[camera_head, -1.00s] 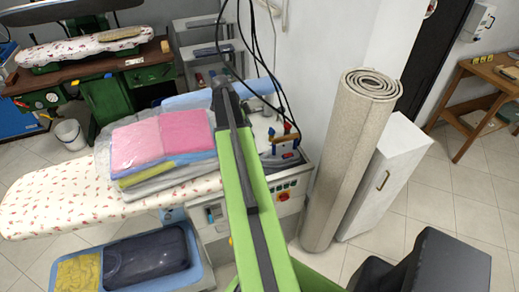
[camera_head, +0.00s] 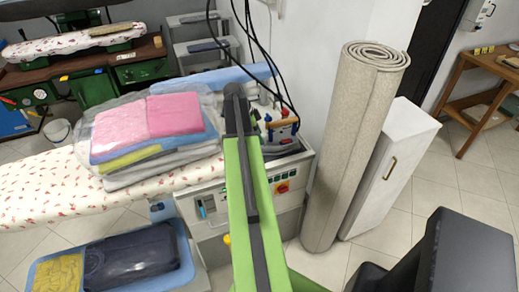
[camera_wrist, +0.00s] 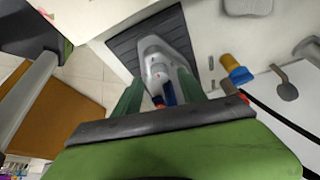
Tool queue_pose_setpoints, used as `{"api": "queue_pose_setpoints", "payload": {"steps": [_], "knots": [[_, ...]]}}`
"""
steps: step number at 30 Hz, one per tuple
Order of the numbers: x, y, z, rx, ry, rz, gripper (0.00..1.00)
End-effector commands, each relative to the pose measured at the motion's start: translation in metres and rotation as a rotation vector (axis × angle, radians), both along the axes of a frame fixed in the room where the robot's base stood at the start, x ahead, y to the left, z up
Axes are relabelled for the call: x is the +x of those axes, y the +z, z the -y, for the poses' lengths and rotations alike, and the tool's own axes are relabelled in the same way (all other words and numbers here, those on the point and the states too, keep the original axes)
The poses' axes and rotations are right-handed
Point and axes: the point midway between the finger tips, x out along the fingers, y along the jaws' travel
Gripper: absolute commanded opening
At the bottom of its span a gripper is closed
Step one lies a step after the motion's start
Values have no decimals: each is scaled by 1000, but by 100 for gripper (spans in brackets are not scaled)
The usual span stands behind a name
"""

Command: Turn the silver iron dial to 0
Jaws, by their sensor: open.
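A pale silver-grey iron (camera_wrist: 158,52) lies on a dark ribbed pad (camera_wrist: 178,25) in the wrist view. Blue and red parts show at its near end, between my fingers; I cannot make out a dial or its setting. My gripper (camera_wrist: 158,92) is open, its two green fingers apart on either side of the iron's near end. Whether they touch it I cannot tell. In the head view a blue-and-brown-handled iron (camera_head: 283,131) stands on the pressing station (camera_head: 218,207), just right of my arm. My gripper is hidden there behind my arm.
A pile of bagged folded laundry (camera_head: 160,140) lies on the floral ironing board (camera_head: 45,185), left of my arm. A rolled carpet (camera_head: 345,150) and a white cabinet (camera_head: 385,175) stand close at the right. Black cables hang above the station.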

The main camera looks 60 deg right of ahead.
Motion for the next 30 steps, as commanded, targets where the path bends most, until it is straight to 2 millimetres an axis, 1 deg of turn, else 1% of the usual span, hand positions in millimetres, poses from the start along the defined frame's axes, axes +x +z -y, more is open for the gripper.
{"api": "queue_pose_setpoints", "payload": {"steps": [1,3,11,12,23,26,27,30], "knots": [[-2,-15,3,0,-1,0,49],[-4,-20,5,0,-1,0,49],[-6,-18,6,0,-1,0,49],[-6,-18,6,0,-1,0,47],[-6,-18,7,-1,-1,1,0],[-6,-18,7,-1,-1,1,0],[-8,-18,-7,-2,0,2,0],[-7,-18,3,-1,-2,1,0]]}}
